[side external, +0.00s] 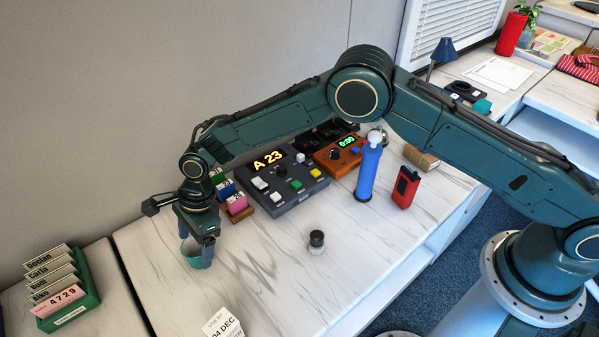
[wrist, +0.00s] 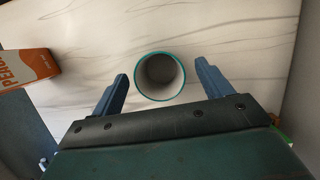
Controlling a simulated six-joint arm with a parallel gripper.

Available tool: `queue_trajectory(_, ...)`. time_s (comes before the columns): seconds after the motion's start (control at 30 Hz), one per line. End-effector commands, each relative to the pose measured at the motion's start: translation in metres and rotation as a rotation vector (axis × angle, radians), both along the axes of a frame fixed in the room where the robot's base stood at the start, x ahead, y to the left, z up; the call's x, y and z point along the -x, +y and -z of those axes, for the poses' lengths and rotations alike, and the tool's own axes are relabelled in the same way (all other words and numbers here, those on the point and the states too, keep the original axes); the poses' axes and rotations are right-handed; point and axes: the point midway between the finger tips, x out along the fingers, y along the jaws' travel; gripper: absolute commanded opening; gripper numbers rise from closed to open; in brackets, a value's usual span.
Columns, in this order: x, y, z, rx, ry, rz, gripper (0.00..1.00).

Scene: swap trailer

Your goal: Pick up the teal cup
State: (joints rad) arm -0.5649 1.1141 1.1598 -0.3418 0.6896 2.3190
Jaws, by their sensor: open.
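The teal cup (wrist: 160,76) stands upright on the white marbled counter (wrist: 235,30). From above, its teal rim and grey inside show in the wrist view. In the side external view the cup (side external: 196,252) is partly hidden behind my gripper. My gripper (wrist: 162,80) points down over the cup with its jaws open, one finger on each side. Gaps show between the cup and both fingers in the wrist view. In the side external view my gripper (side external: 197,238) is low at the cup's upper part.
An orange carton (wrist: 25,68) lies left in the wrist view. A grey control box (side external: 280,183), pink and blue blocks (side external: 236,203), a small black-topped jar (side external: 316,242) and a blue bottle (side external: 368,172) stand to the right. A green card rack (side external: 68,300) stands left.

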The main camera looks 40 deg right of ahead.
Motion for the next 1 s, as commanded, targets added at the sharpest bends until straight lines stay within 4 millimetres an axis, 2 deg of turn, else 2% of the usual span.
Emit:
queue_trajectory(0.1, 0.001, 0.004, 0.015, 0.001, 0.001, -0.001, 0.78)
queue_trajectory(0.3, 0.001, 0.009, 0.028, 0.001, 0.0, -0.001, 0.78)
queue_trajectory(0.83, 0.001, 0.009, 0.029, 0.0, 0.0, 0.0, 0.78)
queue_trajectory(0.87, 0.001, 0.009, 0.029, 0.0, 0.0, 0.0, 0.74)
queue_trajectory(1.0, 0.001, 0.009, 0.029, 0.0, 0.0, 0.0, 0.47)
